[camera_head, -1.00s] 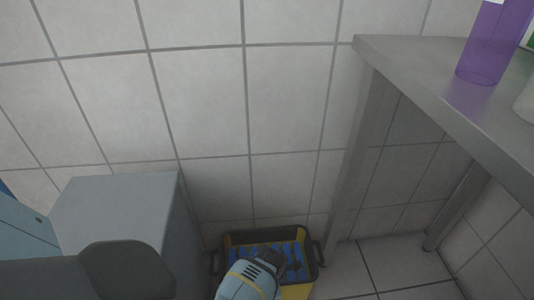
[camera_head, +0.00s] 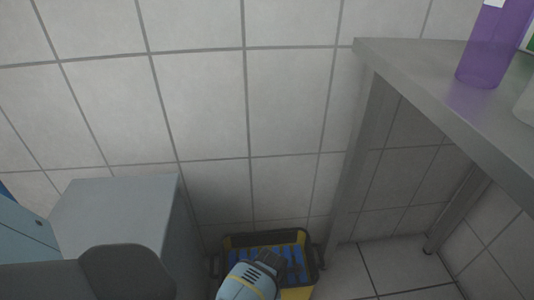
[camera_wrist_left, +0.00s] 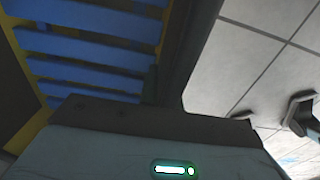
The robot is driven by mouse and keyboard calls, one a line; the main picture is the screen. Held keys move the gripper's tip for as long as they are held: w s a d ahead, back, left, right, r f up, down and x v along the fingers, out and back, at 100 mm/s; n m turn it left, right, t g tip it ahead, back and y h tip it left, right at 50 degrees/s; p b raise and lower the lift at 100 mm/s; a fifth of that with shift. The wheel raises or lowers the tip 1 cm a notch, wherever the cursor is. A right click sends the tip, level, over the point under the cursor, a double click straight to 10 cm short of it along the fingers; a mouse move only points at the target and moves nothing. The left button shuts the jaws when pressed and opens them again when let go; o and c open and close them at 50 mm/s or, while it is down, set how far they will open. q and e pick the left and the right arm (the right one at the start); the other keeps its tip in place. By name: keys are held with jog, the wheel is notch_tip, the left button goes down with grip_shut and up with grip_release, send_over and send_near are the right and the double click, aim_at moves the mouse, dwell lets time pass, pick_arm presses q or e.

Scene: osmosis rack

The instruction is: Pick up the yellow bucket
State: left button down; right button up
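The yellow bucket (camera_head: 295,293) stands on the floor against the tiled wall, low in the head view. It has a black rim, black side handles and blue slats inside. My left gripper (camera_head: 272,256) is over the bucket, and its body hides the near part of it. In the left wrist view, the bucket's blue slats (camera_wrist_left: 90,50) and a dark rim (camera_wrist_left: 187,50) lie close in front of the gripper. The fingers do not show clearly, so I cannot tell whether they are open or touch the rim. My right gripper is not in view.
A grey cabinet (camera_head: 115,215) stands left of the bucket. A metal table (camera_head: 440,85) with a purple bottle (camera_head: 485,45) is at the right, its leg (camera_head: 358,165) close to the bucket. Tiled floor (camera_head: 395,265) under the table is clear.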

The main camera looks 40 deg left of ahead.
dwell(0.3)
pick_arm(q)
jog(key=shift+w+a+r, duration=0.1)
jog(key=shift+w, duration=0.05)
jog(key=shift+r, duration=0.1)
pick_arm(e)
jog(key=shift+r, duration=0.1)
